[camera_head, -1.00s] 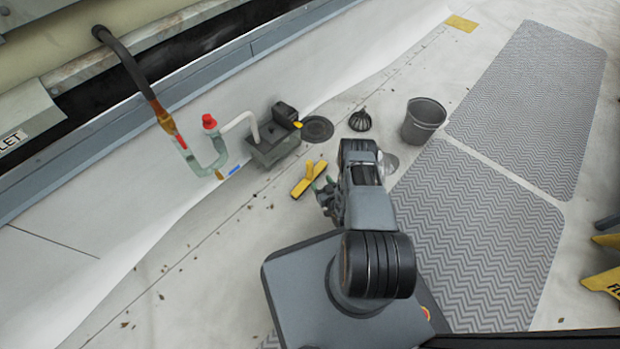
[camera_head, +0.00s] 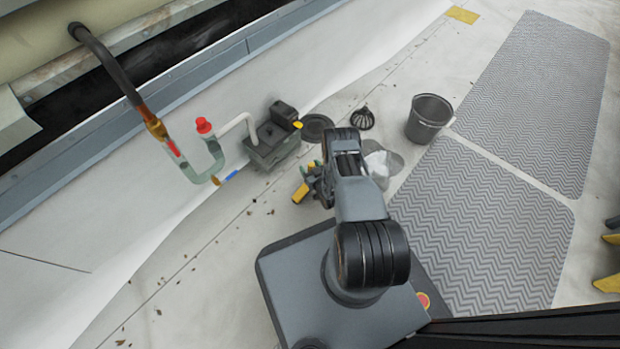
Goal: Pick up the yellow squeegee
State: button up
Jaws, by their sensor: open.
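The yellow squeegee (camera_head: 301,192) lies on the pale roof floor, left of my arm. Only its left part shows clearly; my gripper and arm hide the rest. My gripper (camera_head: 310,178) is open, over or right beside the squeegee as seen from above. I cannot tell its height over the squeegee or whether they touch.
A grey pump box (camera_head: 272,150) stands behind, with a pipe and red-capped trap (camera_head: 204,126) to its left. A drain cover (camera_head: 316,127), a black strainer (camera_head: 363,119), a bucket (camera_head: 428,118) and a whitish cloth-like thing (camera_head: 378,165) are near. Grey walkway mats (camera_head: 480,230) lie right.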

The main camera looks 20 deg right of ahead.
jog(key=shift+w+a, duration=0.25)
jog(key=shift+d, duration=0.3)
jog(key=c, duration=0.3)
grip_shut()
